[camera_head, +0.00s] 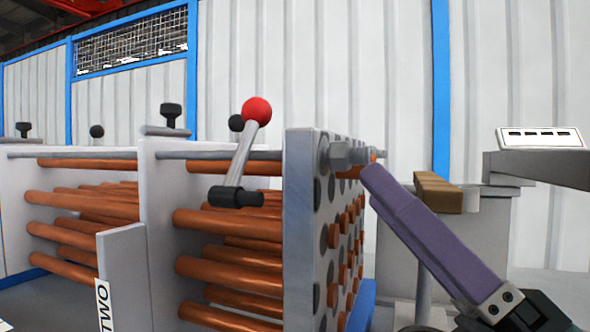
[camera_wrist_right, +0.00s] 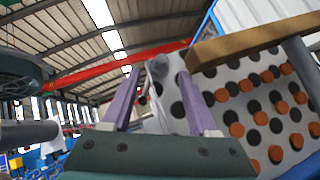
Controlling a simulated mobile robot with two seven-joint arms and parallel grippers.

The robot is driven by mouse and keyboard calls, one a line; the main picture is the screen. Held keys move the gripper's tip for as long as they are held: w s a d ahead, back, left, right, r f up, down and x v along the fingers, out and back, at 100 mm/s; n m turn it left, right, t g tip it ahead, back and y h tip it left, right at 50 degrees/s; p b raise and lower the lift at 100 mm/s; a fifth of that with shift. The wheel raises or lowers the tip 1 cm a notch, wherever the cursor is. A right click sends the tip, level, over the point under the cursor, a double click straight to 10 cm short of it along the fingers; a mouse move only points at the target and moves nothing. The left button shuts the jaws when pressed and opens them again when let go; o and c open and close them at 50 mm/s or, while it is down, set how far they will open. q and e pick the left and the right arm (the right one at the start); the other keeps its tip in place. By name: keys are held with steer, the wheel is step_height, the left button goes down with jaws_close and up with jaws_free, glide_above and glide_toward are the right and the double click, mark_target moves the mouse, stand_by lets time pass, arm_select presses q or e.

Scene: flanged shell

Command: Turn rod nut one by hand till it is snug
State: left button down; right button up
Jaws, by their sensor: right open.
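A grey nut (camera_head: 340,155), apparently rod nut one, sits on a grey rod at the upper near corner of the perforated end plate (camera_head: 300,225). The rod end sticks out to the right of it. I cannot tell whether the nut presses on the plate. My right gripper (camera_head: 372,172) has purple fingers, with its tips beside the protruding rod end. In the right wrist view the fingers (camera_wrist_right: 159,75) are apart, and a grey round end (camera_wrist_right: 157,68), likely the nut and rod end, shows between their tips. Contact is unclear. My left gripper is not in view.
Copper tubes (camera_head: 235,222) run left from the plate, and several tube ends poke through its holes. A lever with a red ball (camera_head: 257,111) stands left of the plate. A brown block (camera_head: 438,192) lies behind the right gripper. A white slotted panel (camera_head: 540,138) is at far right.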

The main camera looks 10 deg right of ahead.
mark_target(349, 162)
steer(key=shift+x, duration=1.9)
steer(key=shift+f, duration=0.1)
jaws_close()
